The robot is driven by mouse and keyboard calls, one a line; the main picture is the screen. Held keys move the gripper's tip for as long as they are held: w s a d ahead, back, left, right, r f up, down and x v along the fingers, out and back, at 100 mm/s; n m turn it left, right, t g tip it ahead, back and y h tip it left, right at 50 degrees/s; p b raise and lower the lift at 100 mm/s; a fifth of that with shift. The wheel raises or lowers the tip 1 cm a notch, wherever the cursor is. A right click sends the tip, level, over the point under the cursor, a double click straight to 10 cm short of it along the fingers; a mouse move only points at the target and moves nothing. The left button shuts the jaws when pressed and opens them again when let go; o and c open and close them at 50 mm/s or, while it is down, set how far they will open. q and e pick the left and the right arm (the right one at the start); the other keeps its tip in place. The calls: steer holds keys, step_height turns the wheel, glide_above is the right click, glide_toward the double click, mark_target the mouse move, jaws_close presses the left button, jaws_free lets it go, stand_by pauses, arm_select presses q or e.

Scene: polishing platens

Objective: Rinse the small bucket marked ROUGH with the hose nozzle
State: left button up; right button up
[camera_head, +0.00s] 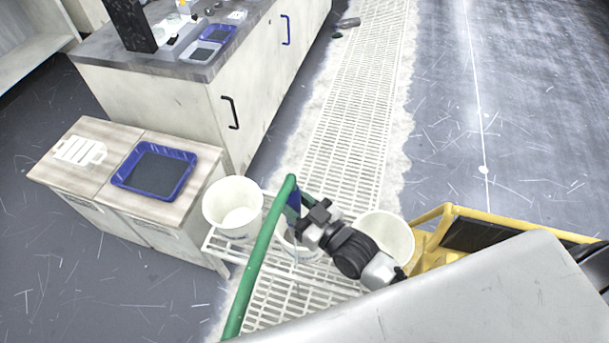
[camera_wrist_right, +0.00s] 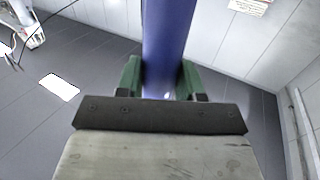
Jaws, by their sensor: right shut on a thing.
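My right gripper (camera_head: 304,212) reaches in from the lower right and is shut on the blue hose nozzle (camera_head: 293,202). In the right wrist view the blue nozzle (camera_wrist_right: 167,45) stands between the green finger pads. The green hose (camera_head: 258,255) arches from the bottom edge up to the nozzle. Three white buckets stand on the grating: a left one (camera_head: 215,212), a middle one (camera_head: 298,254) mostly hidden behind the nozzle and gripper, and a right one (camera_head: 396,237) partly behind my arm. I can read no ROUGH marking on any of them. My left gripper is out of view.
A low cabinet (camera_head: 195,208) at left carries a blue tray (camera_head: 118,183) and a white rack (camera_head: 78,151). A grey-topped counter (camera_head: 200,100) stands behind it. A yellow frame (camera_head: 448,212) is at right.

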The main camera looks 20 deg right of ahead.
steer(key=s+a+p, duration=0.2)
steer(key=s+a, duration=0.4)
steer(key=s, duration=0.3)
steer(key=shift+s+a+p, duration=0.25)
steer(key=shift+s+p, duration=0.1)
steer(key=shift+p, duration=0.05)
